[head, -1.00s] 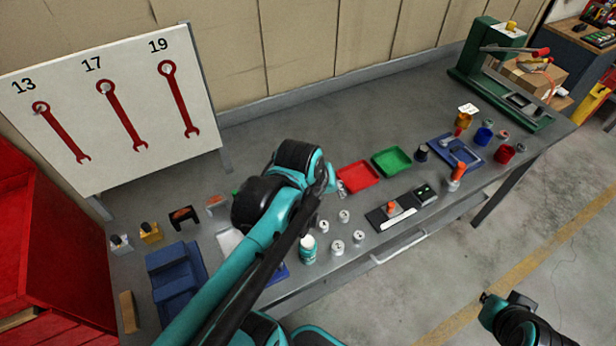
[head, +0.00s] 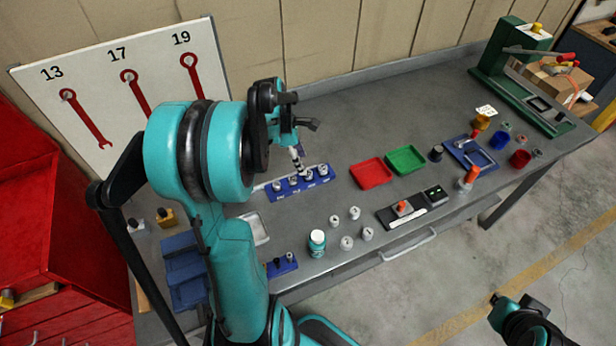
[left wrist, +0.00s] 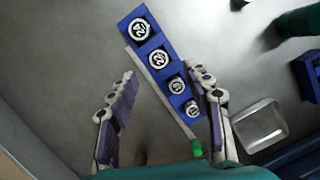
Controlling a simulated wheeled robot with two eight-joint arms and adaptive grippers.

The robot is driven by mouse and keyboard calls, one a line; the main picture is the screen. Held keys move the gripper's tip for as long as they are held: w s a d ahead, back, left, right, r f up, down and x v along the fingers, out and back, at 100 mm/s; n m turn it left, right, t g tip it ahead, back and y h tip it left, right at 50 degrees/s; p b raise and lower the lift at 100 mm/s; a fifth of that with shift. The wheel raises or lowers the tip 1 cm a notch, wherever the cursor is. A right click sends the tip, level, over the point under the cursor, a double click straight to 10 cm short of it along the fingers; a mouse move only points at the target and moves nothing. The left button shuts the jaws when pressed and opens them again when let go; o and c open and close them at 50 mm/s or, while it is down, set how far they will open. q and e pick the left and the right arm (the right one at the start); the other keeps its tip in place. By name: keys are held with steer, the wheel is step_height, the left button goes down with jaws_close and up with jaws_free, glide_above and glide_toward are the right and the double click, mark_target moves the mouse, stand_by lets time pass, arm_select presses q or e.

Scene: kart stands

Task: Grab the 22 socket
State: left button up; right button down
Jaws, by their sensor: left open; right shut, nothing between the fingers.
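A blue socket rail (head: 272,196) holding several upright metal sockets lies on the workbench, and it also shows in the left wrist view (left wrist: 128,20). The socket second from the large end appears to be the 22 socket (left wrist: 158,58), but the numbers are hard to read. My left gripper (head: 298,160) is just above the rail. In the left wrist view its fingers (left wrist: 162,78) are spread apart and empty, one on each side of the rail. My right gripper (head: 498,300) is shut, low at the right, away from the bench.
A silver tray (head: 255,230) and a small blue holder (head: 282,265) lie nearer the front edge. Several white-topped weights and a teal bottle (head: 317,243) stand right of them. A red tray (head: 371,173) and a green tray (head: 407,160) lie right of the rail. Bench behind is clear.

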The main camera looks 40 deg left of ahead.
mark_target(308, 173)
arm_select(q)
steer(key=b+x, duration=0.2)
steer(key=x, duration=0.4)
steer(key=shift+w+f, duration=0.1)
steer(key=shift+w, duration=0.05)
jaws_close()
